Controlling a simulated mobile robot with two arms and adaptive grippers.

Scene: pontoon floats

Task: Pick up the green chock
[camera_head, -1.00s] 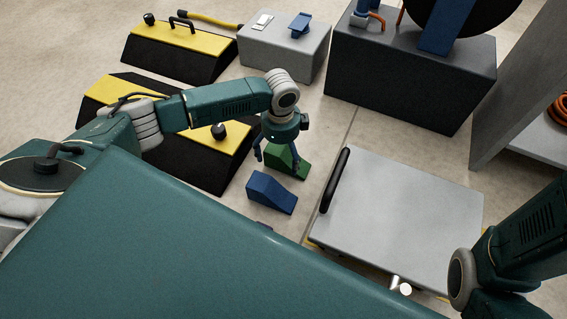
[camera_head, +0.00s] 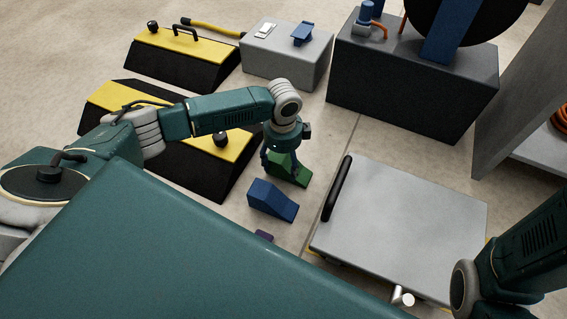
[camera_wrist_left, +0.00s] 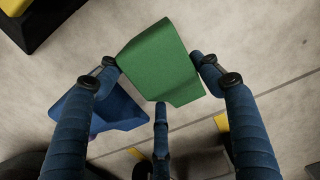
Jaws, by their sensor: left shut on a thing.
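The green chock (camera_head: 299,177) is a wedge on the concrete floor, just behind the blue chock (camera_head: 272,199). My left gripper (camera_head: 281,166) reaches down over the green chock from above. In the left wrist view the green chock (camera_wrist_left: 158,62) sits between the blue fingers of my left gripper (camera_wrist_left: 155,68), which are shut on it at its sides. The blue chock (camera_wrist_left: 118,108) shows there partly behind a finger. Whether the green chock is clear of the floor I cannot tell. My right arm (camera_head: 525,245) enters at lower right; its gripper is out of view.
Black and yellow floats (camera_head: 185,58) lie at left and behind my left arm. A light grey box (camera_head: 287,66) and a dark block (camera_head: 410,85) stand at the back. A grey platform with a black handle (camera_head: 400,225) lies to the right. A small purple thing (camera_head: 264,236) shows in front.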

